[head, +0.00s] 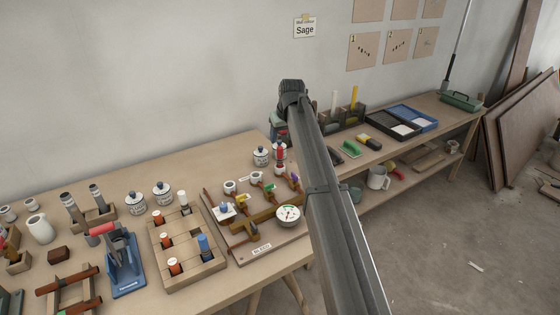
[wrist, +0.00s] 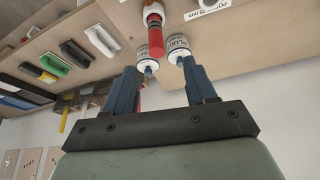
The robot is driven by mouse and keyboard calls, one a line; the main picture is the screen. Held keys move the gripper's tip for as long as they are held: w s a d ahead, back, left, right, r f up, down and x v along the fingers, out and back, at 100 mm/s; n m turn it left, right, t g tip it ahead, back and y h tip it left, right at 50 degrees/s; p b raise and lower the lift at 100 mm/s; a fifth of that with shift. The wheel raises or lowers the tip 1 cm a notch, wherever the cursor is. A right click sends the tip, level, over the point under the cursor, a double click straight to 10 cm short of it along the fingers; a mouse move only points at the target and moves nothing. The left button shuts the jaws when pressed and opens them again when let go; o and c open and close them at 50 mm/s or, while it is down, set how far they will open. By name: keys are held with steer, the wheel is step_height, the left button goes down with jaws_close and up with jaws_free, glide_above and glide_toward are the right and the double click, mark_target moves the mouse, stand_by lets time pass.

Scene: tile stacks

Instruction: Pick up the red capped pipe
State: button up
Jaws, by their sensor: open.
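The red capped pipe (head: 281,153) stands upright on the board at the back of the table in the head view, with a white fitting at its base. In the wrist view the red pipe (wrist: 155,38) shows just beyond the fingertips, close to two white labelled cans. My gripper (wrist: 166,68) is open, with two blue fingers apart and nothing between them. It points toward the red pipe, and the fingertips look close to the cans; I cannot tell whether they touch. In the head view my arm hides most of the gripper.
A labelled white can (head: 261,156) stands left of the pipe. The board (head: 268,252) carries a gauge (head: 288,215), valves and brown pipework. A wooden block (head: 188,276) holding coloured cylinders is further left. Floats and trays (head: 393,122) lie on the right-hand bench.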

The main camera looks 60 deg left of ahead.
mark_target(279, 149)
steer(key=x, duration=0.8)
steer(key=shift+w, duration=0.1)
steer(key=shift+d+x, duration=0.15)
steer(key=shift+x, duration=1.15)
steer(key=shift+d+x, duration=0.2)
steer(key=shift+x, duration=1.15)
steer(key=shift+w+f, duration=0.1)
steer(key=shift+w, duration=0.1)
steer(key=shift+c, duration=0.4)
jaws_close()
